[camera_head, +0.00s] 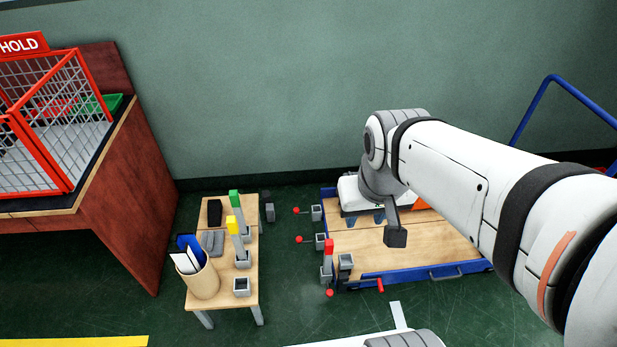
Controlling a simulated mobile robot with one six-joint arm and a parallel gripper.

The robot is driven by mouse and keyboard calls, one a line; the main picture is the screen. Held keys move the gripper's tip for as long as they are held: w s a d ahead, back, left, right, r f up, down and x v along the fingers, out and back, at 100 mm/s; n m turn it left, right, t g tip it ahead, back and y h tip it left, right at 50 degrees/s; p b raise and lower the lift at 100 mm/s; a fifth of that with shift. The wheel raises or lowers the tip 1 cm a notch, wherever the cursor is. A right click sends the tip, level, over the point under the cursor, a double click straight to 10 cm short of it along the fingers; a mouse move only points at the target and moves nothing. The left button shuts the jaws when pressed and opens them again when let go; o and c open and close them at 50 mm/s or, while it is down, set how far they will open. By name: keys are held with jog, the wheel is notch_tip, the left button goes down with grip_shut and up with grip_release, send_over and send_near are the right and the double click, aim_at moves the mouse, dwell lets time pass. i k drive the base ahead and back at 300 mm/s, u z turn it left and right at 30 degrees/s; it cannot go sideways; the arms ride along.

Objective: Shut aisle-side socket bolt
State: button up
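A flat cart with a wooden deck and blue frame (440,274) stands at the lower right. Grey square sockets sit along its left edge: a far one (316,213), a middle one (320,242), and one at the near corner (346,262). Red ball knobs on bolts stick out left of the far socket (296,210) and middle socket (299,239). Another red knob (330,293) is at the near corner, beside a red-topped post (328,250). I cannot tell which bolt is aisle-side. My gripper (396,237) hangs over the deck, apart from the sockets; its finger opening cannot be made out.
A small wooden table (222,291) left of the cart holds a green-topped post (234,199), a yellow-topped post (233,225), an empty socket (242,286) and a bin (201,279). A red cage (40,150) stands far left. A floor gap separates table and cart.

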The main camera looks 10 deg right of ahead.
aim_at(329, 292)
jog(key=z, duration=2.3)
jog(key=k, duration=1.5)
jog(key=u, duration=1.2)
jog(key=i, duration=1.05)
jog(key=u, duration=0.05)
